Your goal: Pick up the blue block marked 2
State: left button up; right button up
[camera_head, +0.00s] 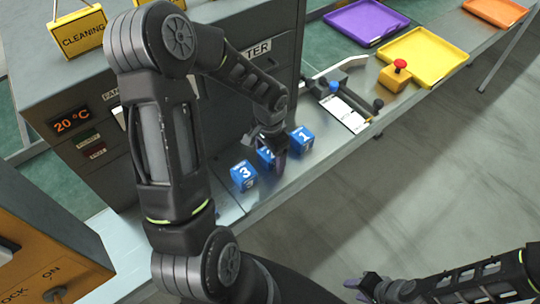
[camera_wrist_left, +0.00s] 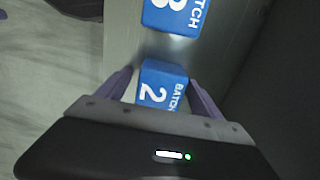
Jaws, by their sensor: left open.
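The blue block marked 2 (camera_wrist_left: 163,84) lies between the purple fingers of my left gripper (camera_wrist_left: 160,92) in the left wrist view. The gripper is open, with one finger on each side of the block. In the head view my left gripper (camera_head: 271,147) reaches down over the block marked 2 (camera_head: 264,156), which it partly hides. The blue block marked 3 (camera_head: 243,175) stands to its left and the blue block marked 1 (camera_head: 301,139) to its right. The block marked 3 (camera_wrist_left: 176,14) also shows in the wrist view. My right gripper (camera_head: 362,287) is low in the head view, away from the blocks.
A dark grey machine (camera_head: 100,120) stands close behind the blocks. A white label holder (camera_head: 345,112) and a yellow box with a red button (camera_head: 396,74) are further right. Yellow (camera_head: 425,55), purple (camera_head: 366,20) and orange (camera_head: 497,10) trays lie beyond.

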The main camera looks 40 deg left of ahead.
pick_arm(q)
jog(key=shift+c, duration=0.2)
jog(key=c, duration=1.5)
